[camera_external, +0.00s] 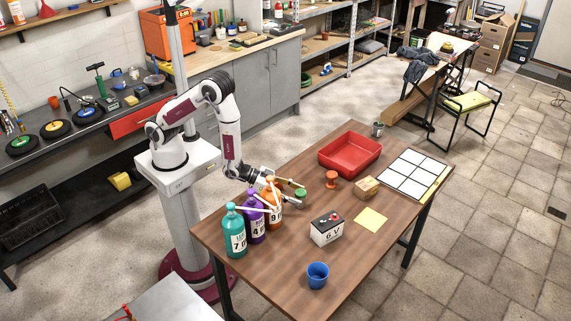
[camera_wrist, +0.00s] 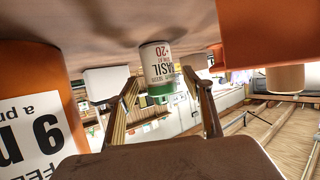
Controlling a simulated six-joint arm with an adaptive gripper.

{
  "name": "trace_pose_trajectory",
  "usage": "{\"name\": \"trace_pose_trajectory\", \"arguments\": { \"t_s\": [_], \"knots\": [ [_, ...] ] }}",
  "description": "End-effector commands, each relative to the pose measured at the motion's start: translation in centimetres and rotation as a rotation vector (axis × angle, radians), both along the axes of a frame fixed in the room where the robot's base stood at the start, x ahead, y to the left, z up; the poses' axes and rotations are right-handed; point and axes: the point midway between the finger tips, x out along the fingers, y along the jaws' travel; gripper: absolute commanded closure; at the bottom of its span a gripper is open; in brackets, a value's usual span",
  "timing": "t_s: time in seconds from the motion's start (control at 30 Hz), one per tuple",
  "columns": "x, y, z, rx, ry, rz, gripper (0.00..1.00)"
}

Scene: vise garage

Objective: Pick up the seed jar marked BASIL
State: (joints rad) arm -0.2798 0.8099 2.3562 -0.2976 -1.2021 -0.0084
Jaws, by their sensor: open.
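The BASIL seed jar (camera_wrist: 157,66) has a pale label reading BASIL and a green lid. It appears upside down in the wrist view, lined up between my fingertips. In the external view, its green lid (camera_external: 300,193) shows by the fingers, with the body partly hidden. My gripper (camera_external: 290,186) is low over the table's near-left side, beside the orange bottle (camera_external: 272,207). In the wrist view my gripper (camera_wrist: 162,80) is open, one finger on each side of the jar. I cannot tell how deep the jar sits between them.
The orange bottle (camera_wrist: 32,115) is close at the wrist view's left. Purple (camera_external: 252,222) and teal (camera_external: 234,235) bottles stand beside it. A 6V battery (camera_external: 326,230), blue cup (camera_external: 318,275), red tray (camera_external: 349,155) and wooden block (camera_external: 367,187) are on the table (camera_external: 290,250).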

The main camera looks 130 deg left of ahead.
Motion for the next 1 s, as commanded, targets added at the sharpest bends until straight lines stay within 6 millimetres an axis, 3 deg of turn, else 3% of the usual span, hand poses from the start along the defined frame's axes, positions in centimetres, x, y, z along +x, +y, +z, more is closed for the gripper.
{"name": "trace_pose_trajectory", "arguments": {
  "t_s": [0.27, 0.8, 0.83, 1.0],
  "knots": [
    [1.6, 1.1, -0.8, 0.0, 0.0, 0.001, 0.49],
    [1.7, 1.1, -0.9, 0.0, 0.001, 0.001, 0.49],
    [1.7, 1.1, -0.9, 0.001, 0.002, 0.001, 0.52],
    [1.7, 1.1, -0.9, 0.0, 0.001, 0.001, 0.91]
  ]
}}
